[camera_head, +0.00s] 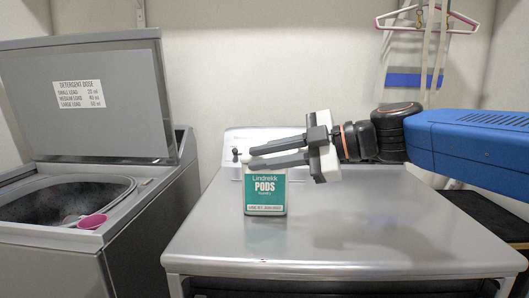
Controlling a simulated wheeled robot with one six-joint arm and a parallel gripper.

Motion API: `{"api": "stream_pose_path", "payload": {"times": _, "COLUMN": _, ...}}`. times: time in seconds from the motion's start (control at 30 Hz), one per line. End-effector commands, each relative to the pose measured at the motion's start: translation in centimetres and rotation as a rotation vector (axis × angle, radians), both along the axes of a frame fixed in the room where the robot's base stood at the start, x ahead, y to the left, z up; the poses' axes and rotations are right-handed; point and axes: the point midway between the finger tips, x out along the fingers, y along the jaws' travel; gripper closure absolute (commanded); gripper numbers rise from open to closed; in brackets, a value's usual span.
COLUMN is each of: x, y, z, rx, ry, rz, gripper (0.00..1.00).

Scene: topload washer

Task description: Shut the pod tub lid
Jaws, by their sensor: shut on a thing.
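The pod tub (265,192), white with a green "Lindrekk PODS" label, stands upright on the grey metal machine top. My gripper (249,158) reaches in from the right, its two dark fingers just above the tub's top, one over the other. The fingers are a small gap apart at the tips. A small pale rounded piece (244,158) shows between the tips, seemingly part of the tub's lid, and the jaws are closed on it. The fingers hide most of the lid and the tub's rim, so I cannot tell the lid's angle.
A pale control panel (232,140) stands behind the tub. The machine top (340,235) is clear in front and right. A pink hanger (462,22) hangs at upper right.

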Motion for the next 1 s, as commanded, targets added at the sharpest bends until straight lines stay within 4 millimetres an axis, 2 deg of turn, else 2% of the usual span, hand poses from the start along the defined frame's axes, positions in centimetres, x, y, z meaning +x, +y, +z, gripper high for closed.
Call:
{"api": "stream_pose_path", "payload": {"times": 0.43, "x": 0.0, "y": 0.0, "z": -0.3, "rx": -0.002, "ry": 0.004, "rz": 0.000, "gripper": 1.00}}
{"api": "stream_pose_path", "payload": {"times": 0.47, "x": 0.0, "y": 0.0, "z": -0.3, "rx": -0.002, "ry": 0.004, "rz": 0.000, "gripper": 0.77}}
{"api": "stream_pose_path", "payload": {"times": 0.83, "x": 0.0, "y": -0.1, "z": -0.1, "rx": -0.001, "ry": 0.001, "rz": 0.000, "gripper": 0.77}}
{"api": "stream_pose_path", "payload": {"times": 1.0, "x": -0.2, "y": -1.2, "z": 0.2, "rx": -0.001, "ry": 0.001, "rz": -0.002, "gripper": 0.77}}
